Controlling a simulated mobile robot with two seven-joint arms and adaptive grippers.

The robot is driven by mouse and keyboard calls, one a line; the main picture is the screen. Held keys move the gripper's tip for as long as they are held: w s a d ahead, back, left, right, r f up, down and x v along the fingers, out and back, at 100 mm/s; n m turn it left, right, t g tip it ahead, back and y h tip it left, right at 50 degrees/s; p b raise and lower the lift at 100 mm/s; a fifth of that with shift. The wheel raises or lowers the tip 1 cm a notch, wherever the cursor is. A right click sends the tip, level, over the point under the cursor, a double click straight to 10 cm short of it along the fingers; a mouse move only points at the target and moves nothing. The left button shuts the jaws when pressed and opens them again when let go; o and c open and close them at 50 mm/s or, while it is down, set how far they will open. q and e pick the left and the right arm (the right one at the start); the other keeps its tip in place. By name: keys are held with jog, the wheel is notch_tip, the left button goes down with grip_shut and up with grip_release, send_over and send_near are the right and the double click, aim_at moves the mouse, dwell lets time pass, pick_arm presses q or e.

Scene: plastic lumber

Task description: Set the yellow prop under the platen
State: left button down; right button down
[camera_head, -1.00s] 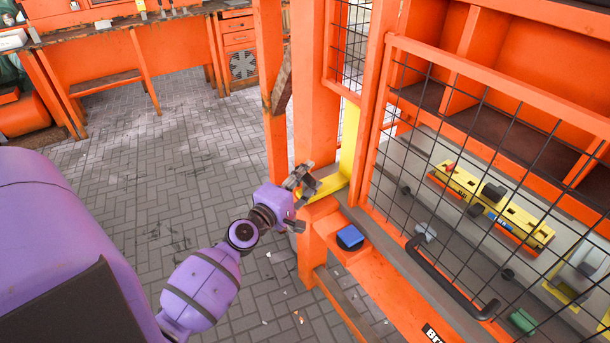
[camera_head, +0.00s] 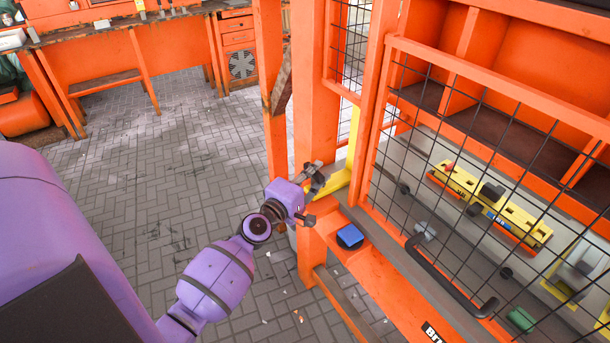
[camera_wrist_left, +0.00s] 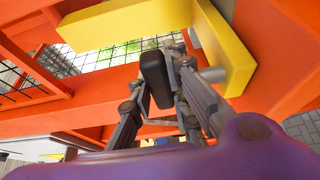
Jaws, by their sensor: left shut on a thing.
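The yellow prop (camera_head: 338,184) is an L-shaped piece beside the orange post, with its upper arm partly hidden by the frame. I cannot tell for certain which part is the platen. My right gripper is not in view.
An orange post (camera_head: 315,110) stands right behind the gripper. A mesh guard (camera_head: 470,170) with a black handle (camera_head: 450,283) closes off the right side. A blue button (camera_head: 350,237) sits on the orange ledge just below the gripper. Open paved floor lies to the left.

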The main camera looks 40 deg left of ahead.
aim_at(331, 181)
pick_arm(q)
jog(key=w, duration=0.2)
jog(key=w+d, duration=0.2)
jog(key=w, duration=0.1)
jog(key=shift+w+d, duration=0.2)
jog(key=shift+w, duration=0.15)
jog(key=shift+r, duration=0.1)
jog(key=c, duration=2)
grip_release()
jog(key=o, duration=0.4)
jog(key=shift+w, duration=0.1)
jog(key=shift+c, duration=0.2)
jog(key=s, duration=1.2)
jog(key=shift+s, duration=0.1)
